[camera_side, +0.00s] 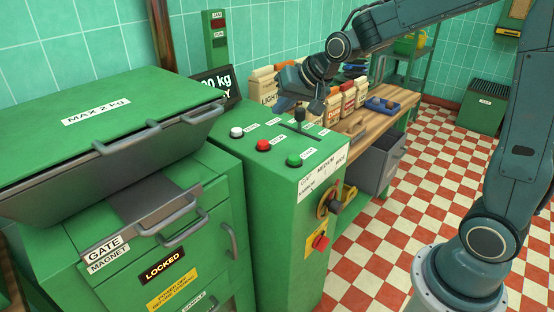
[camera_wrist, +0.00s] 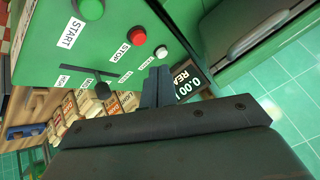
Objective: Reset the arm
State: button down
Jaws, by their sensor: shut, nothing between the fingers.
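My gripper (camera_side: 316,106) is above the back of the green control cabinet (camera_side: 225,165), close to the black-knobbed lever (camera_side: 300,116). In the side view I cannot tell whether it touches the lever. In the wrist view my gripper (camera_wrist: 158,84) shows its two fingers together with nothing between them. The lever knob (camera_wrist: 102,90) is to the left of the fingers there, apart from them in the picture. My arm reaches in from the right, bent over the workbench.
The cabinet top has white (camera_side: 236,132), red (camera_side: 263,145) and green (camera_side: 294,160) buttons. A green machine with a lid (camera_side: 110,125) stands at left. Several paper bags (camera_side: 333,103) and a blue tray (camera_side: 382,104) are on the wooden bench behind.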

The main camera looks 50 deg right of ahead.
jog(key=s+a+r+n+g, duration=0.1)
jog(key=s+n, duration=0.2)
jog(key=s, duration=1.1)
jog(key=s+a+r+n+g, duration=0.1)
jog(key=s+r+n, duration=0.1)
jog(key=s, duration=1.2)
jog(key=shift+s+a+n+g+h, duration=0.2)
jog(key=shift+a+n+g+h, duration=0.1)
jog(key=shift+a+n+h, duration=0.1)
